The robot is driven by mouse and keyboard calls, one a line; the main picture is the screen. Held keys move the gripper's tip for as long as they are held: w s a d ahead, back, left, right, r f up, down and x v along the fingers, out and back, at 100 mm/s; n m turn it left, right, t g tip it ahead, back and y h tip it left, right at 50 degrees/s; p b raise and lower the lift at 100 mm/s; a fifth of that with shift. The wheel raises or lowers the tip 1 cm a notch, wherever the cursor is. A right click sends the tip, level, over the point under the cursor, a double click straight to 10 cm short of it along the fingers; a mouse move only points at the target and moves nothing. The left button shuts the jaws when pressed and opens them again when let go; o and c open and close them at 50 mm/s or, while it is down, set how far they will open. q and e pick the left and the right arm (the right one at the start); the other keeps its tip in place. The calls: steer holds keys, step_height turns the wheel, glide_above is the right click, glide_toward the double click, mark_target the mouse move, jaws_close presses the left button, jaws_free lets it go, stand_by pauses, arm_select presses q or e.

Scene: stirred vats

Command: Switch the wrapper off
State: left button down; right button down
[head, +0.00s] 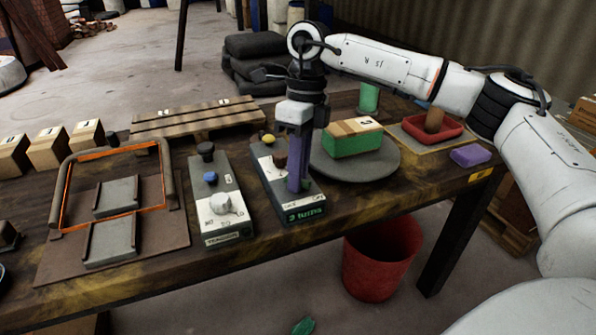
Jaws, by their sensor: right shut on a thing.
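The wrapper shows as a round grey turntable (380,170) with a parcel (352,138) on it, wrapped in green low down and tan on top. Left of it stands a grey control box (270,182) whose front display reads "3 turns" in green. The box has a yellow button (268,139) at its far end and a dark reddish knob beside my gripper. My right gripper (297,188) points straight down over the near half of this box. It is shut on a small control there, which its fingers mostly hide. My left gripper is out of view.
A second control box (217,190) with a white knob, a blue button and a black knob stands close on the left. Further left is an orange-edged frame (68,205) on a board. A red tray (412,130) and a purple block (470,156) lie at right. A red bin (376,265) stands below.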

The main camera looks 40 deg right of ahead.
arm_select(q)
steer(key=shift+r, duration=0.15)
arm_select(e)
steer(key=shift+r, duration=0.1)
steer(key=shift+m+p, duration=0.75)
steer(key=shift+m, duration=0.35)
steer(key=m+t+p, duration=0.1)
steer(key=m+p, duration=0.1)
steer(key=m, duration=0.2)
steer(key=shift+s, duration=0.1)
steer(key=m+t+p, duration=0.1)
steer(key=m+p, duration=0.1)
steer(key=m, duration=0.2)
steer(key=shift+d+m, duration=0.1)
steer(key=shift+m, duration=0.3)
steer(key=m, duration=0.2)
steer(key=shift+s+m+t+p, duration=0.1)
steer(key=shift+m+t+p, duration=0.2)
steer(key=shift+m+p, duration=0.1)
steer(key=shift+m, duration=1)
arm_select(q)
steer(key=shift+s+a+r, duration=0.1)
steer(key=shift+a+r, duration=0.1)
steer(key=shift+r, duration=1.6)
arm_select(e)
steer(key=shift+m+t+h, duration=0.3)
steer(key=shift+m, duration=0.6)
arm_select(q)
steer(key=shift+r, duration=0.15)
